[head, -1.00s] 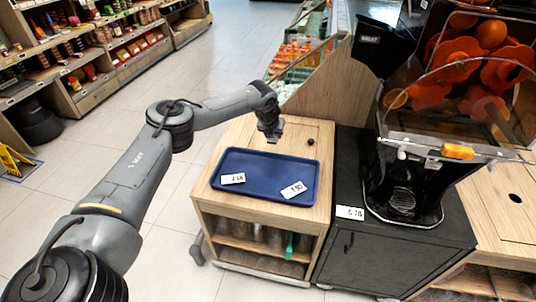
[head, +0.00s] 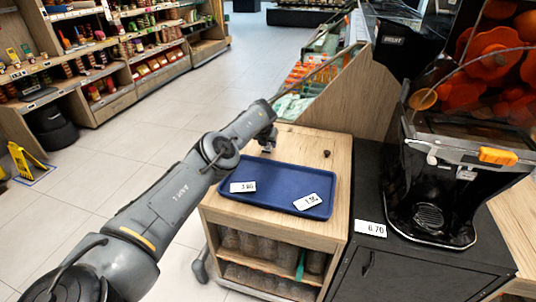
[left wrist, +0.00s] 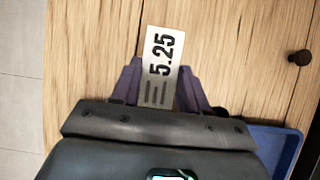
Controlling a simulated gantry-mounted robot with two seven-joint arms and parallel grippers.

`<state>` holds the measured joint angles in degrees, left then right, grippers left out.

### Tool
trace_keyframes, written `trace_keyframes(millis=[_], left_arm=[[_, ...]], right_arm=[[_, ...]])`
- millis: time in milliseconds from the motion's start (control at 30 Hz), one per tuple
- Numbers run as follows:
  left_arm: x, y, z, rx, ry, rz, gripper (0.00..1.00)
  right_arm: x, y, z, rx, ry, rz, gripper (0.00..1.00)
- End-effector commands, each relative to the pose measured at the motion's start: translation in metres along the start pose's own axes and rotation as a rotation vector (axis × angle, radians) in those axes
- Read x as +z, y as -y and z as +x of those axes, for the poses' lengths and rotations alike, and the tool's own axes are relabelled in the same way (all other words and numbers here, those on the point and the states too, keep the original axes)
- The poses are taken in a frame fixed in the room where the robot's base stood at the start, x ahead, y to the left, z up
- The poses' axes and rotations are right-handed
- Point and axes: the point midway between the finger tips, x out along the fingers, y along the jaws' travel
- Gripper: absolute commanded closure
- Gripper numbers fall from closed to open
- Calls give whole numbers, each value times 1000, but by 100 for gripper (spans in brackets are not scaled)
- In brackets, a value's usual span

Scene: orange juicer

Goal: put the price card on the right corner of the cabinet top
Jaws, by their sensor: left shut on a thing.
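A white price card (left wrist: 160,66) reading 5.25 is between the fingers of my left gripper (left wrist: 158,90), which is shut on it. In the left wrist view the card sticks out past the fingertips over the wooden cabinet top (left wrist: 230,55). In the head view my left gripper (head: 267,146) is over the back left part of the cabinet top (head: 337,170), behind the blue tray. The card is hard to make out there, and I cannot tell whether it touches the wood. The cabinet top's right side borders a black cabinet. My right gripper is not in view.
A blue tray (head: 270,190) on the cabinet top holds two other price cards (head: 243,187) (head: 307,201). A small dark knob (head: 327,154) stands at the back right. Another card (head: 371,229) is on the black cabinet (head: 420,262), beside the orange juicer (head: 435,190).

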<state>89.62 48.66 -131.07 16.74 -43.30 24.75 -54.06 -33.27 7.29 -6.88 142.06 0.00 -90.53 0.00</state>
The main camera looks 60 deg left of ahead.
Motion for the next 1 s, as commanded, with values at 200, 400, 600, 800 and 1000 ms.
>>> trace_keyframes(millis=[200,400,600,800,1000], left_arm=[[-6,0,11,0,0,1,90],[-20,0,33,0,-1,1,90],[-20,0,34,-1,-1,1,90],[-21,0,36,-1,-1,1,90],[-21,0,36,-1,-1,1,31]], right_arm=[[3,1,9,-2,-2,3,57],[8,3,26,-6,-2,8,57],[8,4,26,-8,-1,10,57],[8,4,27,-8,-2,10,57],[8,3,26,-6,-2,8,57]])
